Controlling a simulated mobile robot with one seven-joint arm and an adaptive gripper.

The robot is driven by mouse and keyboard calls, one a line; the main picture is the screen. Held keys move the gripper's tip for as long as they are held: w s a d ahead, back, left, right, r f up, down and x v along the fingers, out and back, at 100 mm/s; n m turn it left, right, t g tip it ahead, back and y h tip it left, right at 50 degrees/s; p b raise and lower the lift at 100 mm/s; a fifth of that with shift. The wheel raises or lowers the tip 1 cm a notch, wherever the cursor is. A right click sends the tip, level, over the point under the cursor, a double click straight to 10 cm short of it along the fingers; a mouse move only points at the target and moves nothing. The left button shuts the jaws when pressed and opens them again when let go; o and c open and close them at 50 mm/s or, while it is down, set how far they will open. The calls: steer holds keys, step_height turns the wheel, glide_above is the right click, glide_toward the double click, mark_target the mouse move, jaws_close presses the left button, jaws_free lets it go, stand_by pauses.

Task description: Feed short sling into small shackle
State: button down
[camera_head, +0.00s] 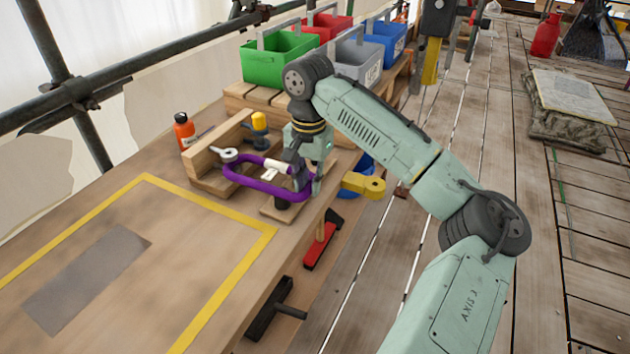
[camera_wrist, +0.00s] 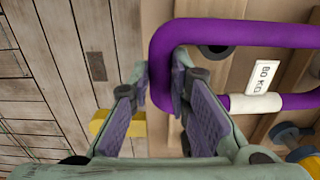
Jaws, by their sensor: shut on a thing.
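The short sling (camera_head: 262,187) is a purple loop with a white tag, lying level above the bench. The tag reads 80 KG in the wrist view, where the sling (camera_wrist: 235,32) runs off the right edge. My gripper (camera_head: 303,182) is shut on the sling's near right end. In the wrist view my gripper (camera_wrist: 163,85) has the purple band between its fingertips. A light grey fitting (camera_head: 229,155) on the wooden stand, possibly the small shackle, is close to the sling's far left end. I cannot tell whether the sling passes through it.
An L-shaped wooden stand (camera_head: 215,147) is beside the sling, with a yellow-topped item (camera_head: 259,121) behind it. An orange bottle (camera_head: 185,131) stands left. A yellow eye piece (camera_head: 363,185) juts past the bench edge. The yellow-taped area (camera_head: 180,250) of the bench is mostly clear.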

steer(key=shift+w+a+p, duration=0.35)
steer(key=shift+a+p, duration=0.1)
steer(key=shift+a, duration=0.45)
steer(key=shift+w+a+p, duration=0.35)
steer(key=shift+a+p, duration=0.1)
steer(key=shift+a, duration=0.4)
steer(key=c, duration=1.4)
jaws_free()
step_height(320, 180, up, 12)
